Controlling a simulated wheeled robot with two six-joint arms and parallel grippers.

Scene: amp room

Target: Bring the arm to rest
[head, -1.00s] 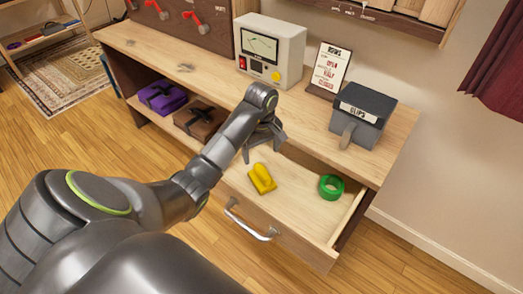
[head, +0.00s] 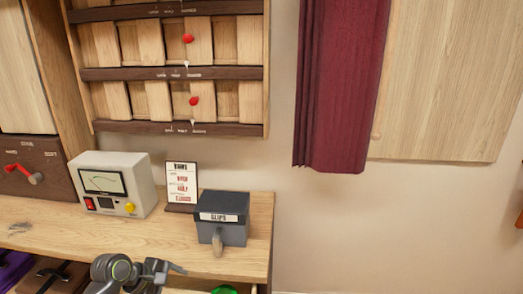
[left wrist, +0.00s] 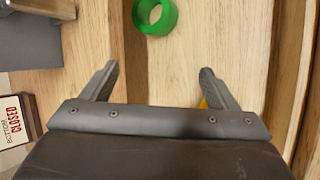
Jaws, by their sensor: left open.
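My left gripper (head: 160,273) shows at the bottom of the head view, in front of the bench. In the left wrist view its two fingers (left wrist: 160,78) are spread apart with nothing between them. They hang over the open drawer's pale wooden floor (left wrist: 178,62). A green ring (left wrist: 154,16) lies in the drawer beyond the fingertips; its top edge also shows in the head view (head: 224,289). A sliver of a yellow thing (left wrist: 204,103) shows behind one finger, mostly hidden. My right gripper is in neither view.
On the bench top (head: 130,230) stand a meter box (head: 113,183), a sign (head: 181,186) and a grey slips box (head: 222,219). Wall racks (head: 170,74) hang above. A dark red curtain (head: 343,85) hangs right. The drawer's side wall (left wrist: 286,70) is near the gripper.

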